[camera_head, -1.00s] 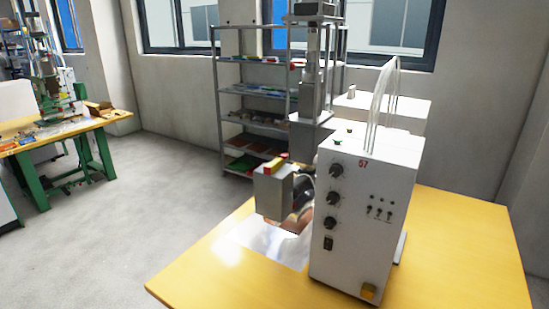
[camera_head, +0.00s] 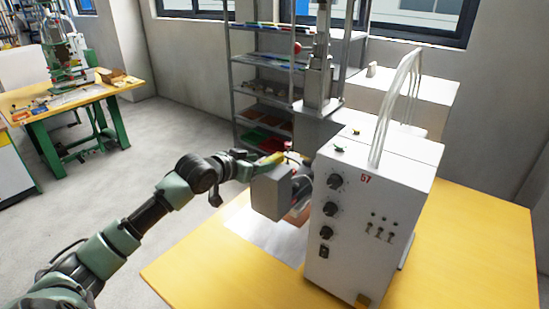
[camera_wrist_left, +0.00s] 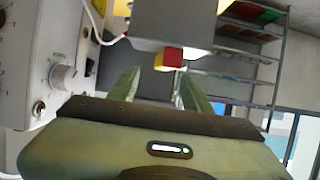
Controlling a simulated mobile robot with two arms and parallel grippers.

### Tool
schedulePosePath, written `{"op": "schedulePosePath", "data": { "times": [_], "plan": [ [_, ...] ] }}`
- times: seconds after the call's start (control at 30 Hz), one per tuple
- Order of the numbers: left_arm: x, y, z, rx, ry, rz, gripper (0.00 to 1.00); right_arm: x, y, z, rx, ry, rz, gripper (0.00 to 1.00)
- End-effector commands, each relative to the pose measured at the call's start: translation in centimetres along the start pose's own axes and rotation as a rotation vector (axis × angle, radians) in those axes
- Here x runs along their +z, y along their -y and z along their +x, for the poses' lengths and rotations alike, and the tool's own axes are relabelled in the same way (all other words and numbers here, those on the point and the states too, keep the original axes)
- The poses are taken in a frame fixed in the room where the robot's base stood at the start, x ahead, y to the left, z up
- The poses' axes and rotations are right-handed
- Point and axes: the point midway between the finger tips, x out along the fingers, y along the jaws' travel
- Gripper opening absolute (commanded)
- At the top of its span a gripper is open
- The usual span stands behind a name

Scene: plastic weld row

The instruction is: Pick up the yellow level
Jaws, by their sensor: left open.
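The yellow level (camera_head: 271,159) is a small yellow piece on top of a grey metal box (camera_head: 270,192), at the left side of the white machine. In the left wrist view it shows as a small yellow and red block (camera_wrist_left: 171,58) against the box, just beyond the fingertips. My left gripper (camera_head: 256,161) is at the level in the head view and partly covers it. In the left wrist view the fingers (camera_wrist_left: 158,77) are apart with nothing held between them. Whether they touch the level cannot be told. My right gripper is not in view.
The white machine (camera_head: 365,205) with knobs and hoses stands close right of the gripper on a yellow table (camera_head: 470,245). A metal shelf (camera_head: 262,60) stands behind. A green-legged workbench (camera_head: 60,100) is at the left. The floor between is clear.

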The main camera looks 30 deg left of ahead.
Motion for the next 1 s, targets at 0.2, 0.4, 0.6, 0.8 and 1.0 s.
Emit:
{"op": "schedulePosePath", "data": {
  "times": [0.2,0.4,0.6,0.8,1.0],
  "plan": [
    [-0.1,0.0,1.9,-0.001,0.000,0.000,0.49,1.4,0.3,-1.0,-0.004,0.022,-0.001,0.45],
    [-0.2,0.4,3.7,-0.001,0.003,-0.002,0.49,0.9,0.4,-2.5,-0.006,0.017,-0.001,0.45],
    [0.1,0.7,6.2,-0.001,0.002,-0.002,0.49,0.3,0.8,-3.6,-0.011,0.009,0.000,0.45],
    [0.3,0.7,7.1,0.000,0.001,0.001,0.49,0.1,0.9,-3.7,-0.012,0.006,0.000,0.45],
    [0.3,0.7,7.1,0.000,0.001,0.002,0.44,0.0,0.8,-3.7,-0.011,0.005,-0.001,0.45]
  ]
}}
